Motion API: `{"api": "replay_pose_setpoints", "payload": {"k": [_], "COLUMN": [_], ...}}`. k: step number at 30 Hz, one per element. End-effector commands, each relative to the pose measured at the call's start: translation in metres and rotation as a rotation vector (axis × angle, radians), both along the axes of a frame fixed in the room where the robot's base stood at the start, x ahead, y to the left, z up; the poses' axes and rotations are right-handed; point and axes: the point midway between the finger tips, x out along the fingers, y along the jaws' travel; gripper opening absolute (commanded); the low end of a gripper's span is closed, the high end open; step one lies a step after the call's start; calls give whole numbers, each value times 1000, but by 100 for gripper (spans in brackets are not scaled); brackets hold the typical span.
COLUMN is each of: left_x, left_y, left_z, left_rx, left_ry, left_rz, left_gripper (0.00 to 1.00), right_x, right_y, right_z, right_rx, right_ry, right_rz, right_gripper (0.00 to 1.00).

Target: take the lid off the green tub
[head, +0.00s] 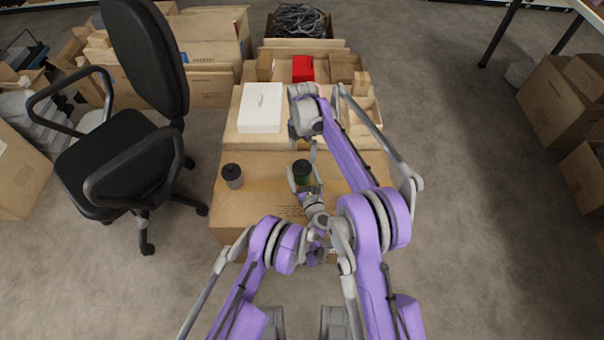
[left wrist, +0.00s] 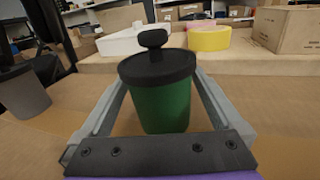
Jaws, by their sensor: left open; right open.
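The green tub (left wrist: 162,105) wears a black lid (left wrist: 157,66) with a round knob (left wrist: 153,39) on top. The tub stands upright on a brown carton; in the head view its dark lid (head: 302,166) shows. My left gripper (head: 304,180) is open, low at the tub, with one finger (left wrist: 100,108) on each side and the tub between them. I cannot tell whether the fingers touch it. My right gripper (head: 312,148) is open near the far side of the lid in the head view, partly hidden by its own wrist. It does not show in the left wrist view.
A grey tub (head: 234,182) with a black lid stands to the left on the carton (head: 250,215). Behind are a white lidded box (head: 261,108), a red box (head: 303,68) and a yellow roll (left wrist: 209,39). An office chair (head: 125,160) stands at the left.

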Motion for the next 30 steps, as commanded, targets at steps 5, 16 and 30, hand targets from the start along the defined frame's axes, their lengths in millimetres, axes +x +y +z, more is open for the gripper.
{"api": "replay_pose_setpoints", "payload": {"k": [5,16,30], "left_x": [17,21,21], "left_y": [4,6,6], "left_z": [0,0,0], "left_rx": [0,0,0], "left_ry": [0,0,0], "left_rz": [-1,-1,-1], "left_gripper": [100,100,15], "right_x": [0,0,0], "right_y": [0,0,0], "right_z": [0,0,0], "right_rx": [0,0,0], "right_ry": [0,0,0], "right_rz": [0,0,0], "right_gripper": [100,100,100]}}
